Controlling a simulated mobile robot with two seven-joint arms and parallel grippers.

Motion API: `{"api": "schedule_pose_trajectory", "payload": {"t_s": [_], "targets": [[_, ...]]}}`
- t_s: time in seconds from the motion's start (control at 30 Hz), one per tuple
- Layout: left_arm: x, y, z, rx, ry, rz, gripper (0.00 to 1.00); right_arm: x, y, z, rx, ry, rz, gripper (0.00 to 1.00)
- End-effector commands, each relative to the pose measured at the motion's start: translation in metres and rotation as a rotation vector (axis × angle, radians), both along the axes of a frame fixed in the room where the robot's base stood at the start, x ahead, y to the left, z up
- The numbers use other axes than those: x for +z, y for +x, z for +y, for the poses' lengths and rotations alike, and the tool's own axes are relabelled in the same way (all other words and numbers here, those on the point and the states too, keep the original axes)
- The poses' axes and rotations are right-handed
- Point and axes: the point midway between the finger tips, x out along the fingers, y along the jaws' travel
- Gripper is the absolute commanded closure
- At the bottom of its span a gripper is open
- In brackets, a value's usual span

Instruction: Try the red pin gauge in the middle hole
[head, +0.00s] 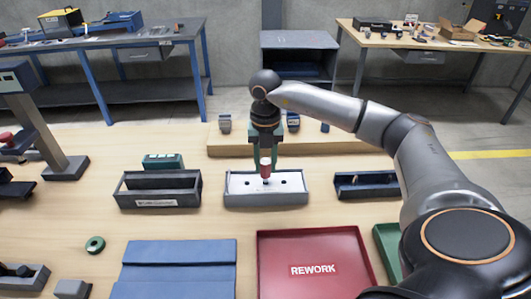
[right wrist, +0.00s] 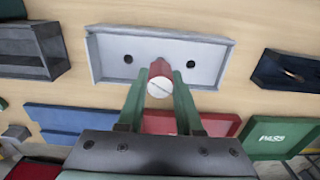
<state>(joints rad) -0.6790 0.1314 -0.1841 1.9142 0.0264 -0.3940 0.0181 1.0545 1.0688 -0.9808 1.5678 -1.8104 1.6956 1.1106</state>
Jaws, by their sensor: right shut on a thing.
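The red pin gauge (head: 266,167) is upright between the green fingers of my right gripper (head: 265,160), which is shut on it. In the right wrist view the red pin (right wrist: 159,79) shows end-on with a pale round end, between the fingertips of the right gripper (right wrist: 160,88). Under it is a grey tray (head: 265,200) with a white plate; the plate shows in the wrist view (right wrist: 215,62) with a dark hole either side of the pin. The middle spot is hidden by the pin. The pin's lower tip is at the plate; I cannot tell if it is inside a hole. My left gripper is out of view.
A dark open bin (head: 157,200) stands left of the tray, a dark blue bin (head: 367,186) to its right. In front lie a blue mat (head: 175,270) and a red REWORK tray (head: 312,245). A wooden block (head: 340,144) with small items stands behind. A green ring (head: 95,245) lies left.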

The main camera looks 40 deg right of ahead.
Motion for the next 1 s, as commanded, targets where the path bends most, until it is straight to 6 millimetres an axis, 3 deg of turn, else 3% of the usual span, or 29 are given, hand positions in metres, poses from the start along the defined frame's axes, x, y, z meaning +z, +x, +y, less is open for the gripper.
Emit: {"api": "schedule_pose_trajectory", "payload": {"t_s": [1.0], "targets": [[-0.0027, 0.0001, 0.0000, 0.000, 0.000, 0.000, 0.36, -0.0074, 0.0000, 0.0001, 0.000, 0.000, 0.000, 1.00]]}}
